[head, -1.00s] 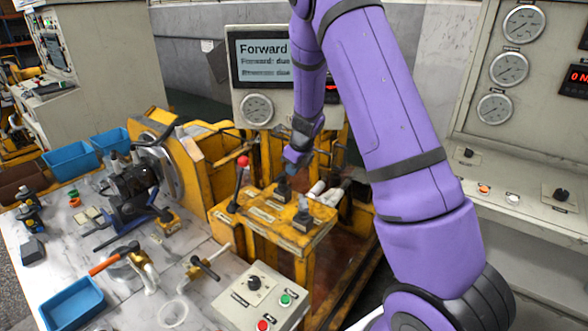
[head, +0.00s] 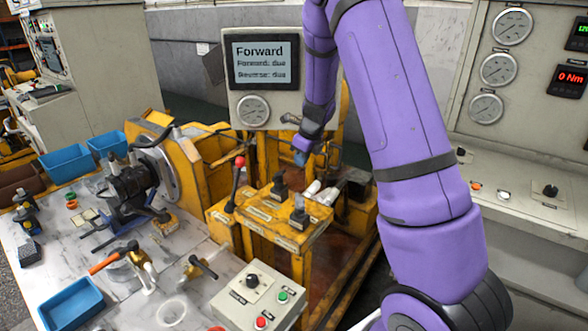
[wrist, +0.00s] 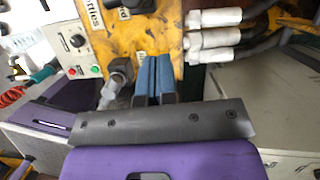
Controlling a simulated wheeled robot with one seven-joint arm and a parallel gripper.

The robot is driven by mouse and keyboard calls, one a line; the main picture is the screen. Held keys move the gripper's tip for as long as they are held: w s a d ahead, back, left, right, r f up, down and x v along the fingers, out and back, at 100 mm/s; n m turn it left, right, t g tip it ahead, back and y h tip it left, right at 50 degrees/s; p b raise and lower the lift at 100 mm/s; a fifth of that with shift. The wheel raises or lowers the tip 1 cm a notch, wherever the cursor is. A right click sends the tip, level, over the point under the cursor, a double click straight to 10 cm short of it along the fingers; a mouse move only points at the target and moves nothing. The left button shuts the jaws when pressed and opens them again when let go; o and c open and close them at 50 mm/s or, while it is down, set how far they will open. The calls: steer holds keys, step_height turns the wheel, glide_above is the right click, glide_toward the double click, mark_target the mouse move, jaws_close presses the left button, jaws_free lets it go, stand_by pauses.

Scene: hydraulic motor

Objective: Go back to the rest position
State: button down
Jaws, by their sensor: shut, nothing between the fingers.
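My gripper (head: 300,157) hangs at the end of my purple arm, above and behind the yellow lever stand (head: 262,215). In the wrist view its two blue fingers (wrist: 154,78) are pressed together with nothing between them. The fingertips lie in front of the yellow stand plate (wrist: 150,38); whether they touch it I cannot tell. In the head view the gripper appears above the black-knobbed lever (head: 279,188), with a small gap in the picture. A second dark lever (head: 299,212) and a red-knobbed lever (head: 237,175) stand on the same stand.
A screen (head: 262,60) reading "Forward" stands behind. White-ended hoses (wrist: 215,38) run close to the gripper's right in the wrist view. A button box (head: 258,300) is in front and a gauge panel (head: 500,70) at right. A bench (head: 150,315) with a motor (head: 130,185) is at left.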

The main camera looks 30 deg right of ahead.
steer(key=v, duration=0.6)
steer(key=shift+s+r, duration=0.1)
steer(key=s+a+r+n+y, duration=0.1)
steer(key=s+a+r+n, duration=0.9)
steer(key=s+r+n, duration=0.4)
steer(key=s+a+r+n+t+h, duration=0.1)
steer(key=s+a+r+n, duration=0.1)
steer(key=s+n, duration=0.6)
steer(key=s+a+r+n+t+h, duration=0.1)
steer(key=s+a+r+n, duration=0.1)
steer(key=s+n, duration=0.6)
steer(key=s+a, duration=0.1)
steer(key=s, duration=0.2)
steer(key=shift+r+n+h, duration=0.3)
steer(key=shift+r, duration=0.05)
steer(key=shift+s+a, duration=0.1)
stand_by(3.5)
